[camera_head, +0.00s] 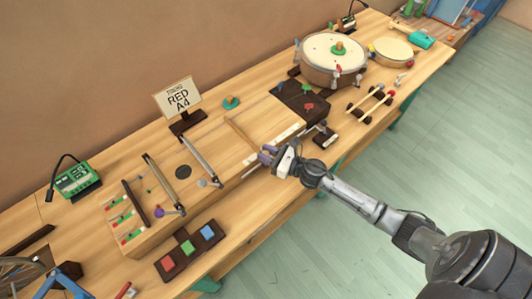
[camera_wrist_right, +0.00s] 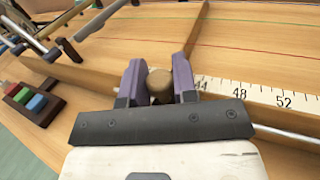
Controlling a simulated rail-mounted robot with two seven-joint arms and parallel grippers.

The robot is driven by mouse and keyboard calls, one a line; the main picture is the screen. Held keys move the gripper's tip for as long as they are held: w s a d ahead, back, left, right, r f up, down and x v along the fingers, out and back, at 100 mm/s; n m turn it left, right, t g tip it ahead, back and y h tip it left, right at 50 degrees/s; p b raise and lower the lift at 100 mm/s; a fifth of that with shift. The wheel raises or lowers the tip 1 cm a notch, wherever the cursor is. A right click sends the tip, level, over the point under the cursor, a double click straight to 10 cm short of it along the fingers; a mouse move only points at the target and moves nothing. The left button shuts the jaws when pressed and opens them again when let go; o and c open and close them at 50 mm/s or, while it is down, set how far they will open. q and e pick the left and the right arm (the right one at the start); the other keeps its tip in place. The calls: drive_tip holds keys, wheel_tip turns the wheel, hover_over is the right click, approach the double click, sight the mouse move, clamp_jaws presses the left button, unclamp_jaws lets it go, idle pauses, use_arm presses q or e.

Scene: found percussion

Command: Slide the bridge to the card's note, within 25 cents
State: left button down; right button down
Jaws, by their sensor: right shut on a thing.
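The bridge (camera_head: 243,133) is a pale wooden bar lying across the box top. My right gripper (camera_head: 268,154) is at the box's front edge, by the bridge's near end. In the right wrist view its purple fingers are shut on a round wooden knob (camera_wrist_right: 160,84) at that end. A white scale (camera_wrist_right: 260,95) runs along the front edge, with 48 and 52 readable right of the fingers. Thin red and green strings cross the top. My left gripper is not in view.
A green device (camera_head: 76,179) stands at the back left. A dark block with red, green and blue pads (camera_head: 188,250) lies in front of the box; it also shows in the right wrist view (camera_wrist_right: 27,100). Drums (camera_head: 334,60) stand at the far right.

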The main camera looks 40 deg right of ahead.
drive_tip(key=shift+d, duration=0.2)
idle(0.3)
drive_tip(key=c, duration=1.1)
unclamp_jaws()
drive_tip(key=shift+o, duration=0.8)
drive_tip(key=b+v, duration=0.1)
drive_tip(key=v, duration=1.3)
